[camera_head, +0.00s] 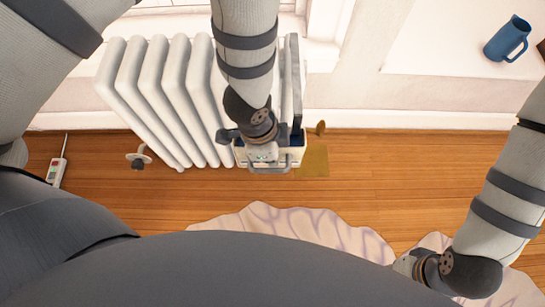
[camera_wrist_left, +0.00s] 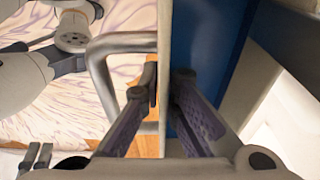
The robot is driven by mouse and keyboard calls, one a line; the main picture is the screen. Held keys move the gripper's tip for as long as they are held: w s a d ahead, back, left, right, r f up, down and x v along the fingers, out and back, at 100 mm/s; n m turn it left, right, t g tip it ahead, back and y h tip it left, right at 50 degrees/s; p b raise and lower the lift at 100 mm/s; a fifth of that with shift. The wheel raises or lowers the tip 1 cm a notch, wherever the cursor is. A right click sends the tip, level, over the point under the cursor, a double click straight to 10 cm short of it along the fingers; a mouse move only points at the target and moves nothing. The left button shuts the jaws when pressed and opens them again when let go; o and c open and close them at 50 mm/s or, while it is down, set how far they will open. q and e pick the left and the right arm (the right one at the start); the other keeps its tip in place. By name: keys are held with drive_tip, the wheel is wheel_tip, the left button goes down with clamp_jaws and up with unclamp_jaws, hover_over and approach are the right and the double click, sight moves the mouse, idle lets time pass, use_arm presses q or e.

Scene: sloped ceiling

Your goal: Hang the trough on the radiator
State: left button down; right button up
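The trough (camera_head: 297,157) is a cream box with a blue inside and a metal handle bar on its near side. It is at the right end of the white ribbed radiator (camera_head: 150,85); my arm hides whether it hangs there. My left gripper (camera_head: 262,150) is at the trough's near wall. In the left wrist view, the fingers of the left gripper (camera_wrist_left: 165,85) are closed on either side of the trough wall (camera_wrist_left: 164,35), with the handle to the left and the blue inside to the right. My right gripper (camera_head: 408,264) is low at the right, apart from the trough; its fingers are unclear.
A pale veined rug (camera_head: 290,222) lies on the wooden floor in front. A radiator valve (camera_head: 139,157) and a white device (camera_head: 58,168) are at the left. A blue mug (camera_head: 508,40) stands on a pale surface at upper right.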

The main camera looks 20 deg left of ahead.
use_arm(q)
drive_tip(key=shift+w+a+f+b, duration=0.8)
drive_tip(key=shift+w+a+b, duration=0.95)
drive_tip(key=shift+w, duration=4.2)
drive_tip(key=shift+f+b, duration=0.95)
drive_tip(key=shift+f, duration=1.75)
use_arm(e)
drive_tip(key=s+f+g, duration=0.2)
drive_tip(key=s+f, duration=0.4)
drive_tip(key=f, duration=0.1)
drive_tip(key=shift+s+g, duration=0.3)
drive_tip(key=shift+g, duration=0.1)
drive_tip(key=shift+r, duration=0.1)
use_arm(q)
drive_tip(key=c, duration=1.7)
unclamp_jaws()
drive_tip(key=r, duration=0.4)
drive_tip(key=a+r, duration=0.1)
drive_tip(key=r, duration=0.7)
drive_tip(key=shift+s+a, duration=0.35)
